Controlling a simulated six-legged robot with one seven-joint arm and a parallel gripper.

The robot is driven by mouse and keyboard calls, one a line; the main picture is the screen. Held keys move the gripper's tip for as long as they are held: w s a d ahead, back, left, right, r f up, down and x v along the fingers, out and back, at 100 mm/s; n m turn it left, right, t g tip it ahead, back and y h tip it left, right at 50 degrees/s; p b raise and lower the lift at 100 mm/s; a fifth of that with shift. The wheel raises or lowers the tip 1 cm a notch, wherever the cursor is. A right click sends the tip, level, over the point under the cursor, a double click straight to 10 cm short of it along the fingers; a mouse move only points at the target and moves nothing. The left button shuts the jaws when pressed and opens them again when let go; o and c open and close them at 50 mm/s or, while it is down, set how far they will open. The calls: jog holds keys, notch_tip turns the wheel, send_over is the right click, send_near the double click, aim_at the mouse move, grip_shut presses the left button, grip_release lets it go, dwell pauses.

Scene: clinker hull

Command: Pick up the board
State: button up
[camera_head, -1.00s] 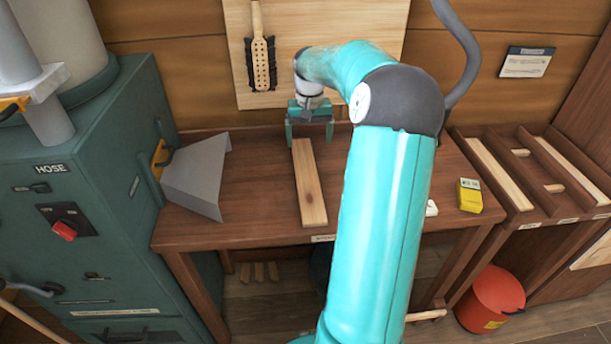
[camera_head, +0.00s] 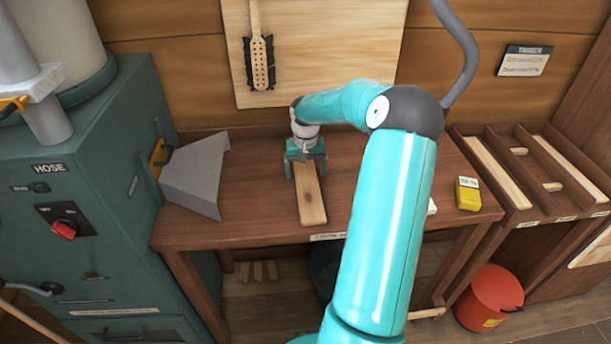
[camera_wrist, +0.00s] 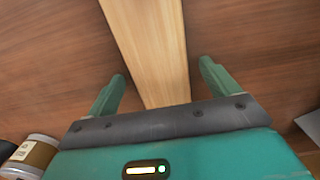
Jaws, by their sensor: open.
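The board (camera_head: 311,200) is a long, pale wooden plank lying flat on the brown workbench (camera_head: 250,222). Its near end shows in the head view, and its far part is hidden under my gripper. My gripper (camera_head: 306,168) is teal and open, and it is over the board. In the wrist view the board (camera_wrist: 150,50) runs between the two fingers of my gripper (camera_wrist: 163,85), with a gap on each side. I cannot tell how far above the bench the fingertips are.
A grey angled hood (camera_head: 198,175) stands left on the bench, beside the green machine (camera_head: 100,190). A yellow box (camera_head: 468,194) lies at the bench's right. A rack with timber (camera_head: 530,170) stands further right. A can (camera_wrist: 35,152) shows in the wrist view's lower left corner.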

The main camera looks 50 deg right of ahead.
jog(key=c, duration=1)
jog(key=shift+c, duration=1)
jog(key=shift+r, duration=0.1)
